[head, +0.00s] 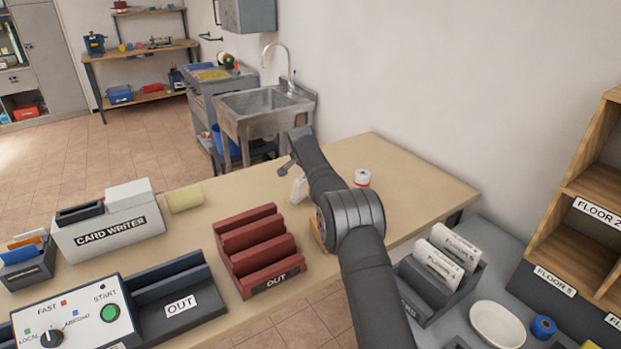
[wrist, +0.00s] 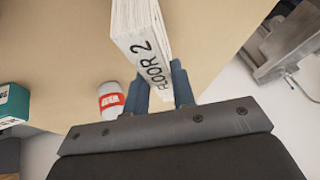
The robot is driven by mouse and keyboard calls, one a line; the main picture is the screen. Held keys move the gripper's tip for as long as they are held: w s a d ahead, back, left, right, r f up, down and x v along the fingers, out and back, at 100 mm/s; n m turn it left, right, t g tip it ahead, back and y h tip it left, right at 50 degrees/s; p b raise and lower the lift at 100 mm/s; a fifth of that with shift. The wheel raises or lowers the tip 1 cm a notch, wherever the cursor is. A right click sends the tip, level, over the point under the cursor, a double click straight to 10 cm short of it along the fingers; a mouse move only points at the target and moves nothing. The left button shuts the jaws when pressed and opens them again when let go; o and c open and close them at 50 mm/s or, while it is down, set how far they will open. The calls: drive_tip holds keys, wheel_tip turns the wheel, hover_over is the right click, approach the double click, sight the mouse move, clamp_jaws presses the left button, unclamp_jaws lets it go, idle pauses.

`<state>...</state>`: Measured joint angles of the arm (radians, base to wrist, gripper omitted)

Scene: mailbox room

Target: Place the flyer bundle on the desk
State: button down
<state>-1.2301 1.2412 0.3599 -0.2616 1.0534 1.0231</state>
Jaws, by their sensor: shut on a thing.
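My gripper (wrist: 161,92) is shut on a white flyer bundle (wrist: 136,24) marked FLOOR 2, which stands out between the two fingers in the wrist view. In the head view a small part of the bundle (head: 299,190) shows beside my arm, over the far part of the beige desk (head: 415,185); my arm hides the fingertips. The desk top (wrist: 60,45) fills much of the wrist view behind the bundle. I cannot tell whether the bundle touches the desk.
A white cup with a red label (head: 362,177) stands right of my gripper. A red OUT rack (head: 262,250), a yellow pad (head: 185,198) and a card writer box (head: 110,225) are to the left. A grey rack (head: 420,295) holds more bundles.

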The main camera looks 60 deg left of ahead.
wheel_tip(320, 180, up, 9)
drive_tip(key=shift+r, duration=0.15)
drive_tip(key=w+d+r, duration=0.4)
drive_tip(key=w+d, duration=0.5)
drive_tip(key=w+d+r, duration=0.5)
drive_tip(key=w+d, duration=0.3)
drive_tip(key=d, duration=0.1)
drive_tip(key=w+d+r, duration=0.3)
drive_tip(key=w+d, duration=0.1)
drive_tip(key=d, duration=0.7)
drive_tip(key=w+d+r, duration=0.2)
drive_tip(key=w+d, duration=0.2)
drive_tip(key=d, duration=0.7)
drive_tip(key=s+d+r, duration=0.1)
drive_tip(key=s+d, duration=0.1)
drive_tip(key=d, duration=1)
drive_tip(key=s+d+r, duration=0.1)
drive_tip(key=s+d, duration=0.1)
drive_tip(key=d, duration=0.9)
drive_tip(key=s+d+f+m+h, duration=0.1)
drive_tip(key=d+f, duration=0.4)
drive_tip(key=d, duration=0.8)
drive_tip(key=d+f+m, duration=0.1)
drive_tip(key=d+f, duration=0.3)
drive_tip(key=d, duration=0.8)
drive_tip(key=a, duration=0.6)
drive_tip(key=shift+a+f+t, duration=0.15)
drive_tip(key=shift+f+t, duration=0.2)
drive_tip(key=shift+t, duration=0.05)
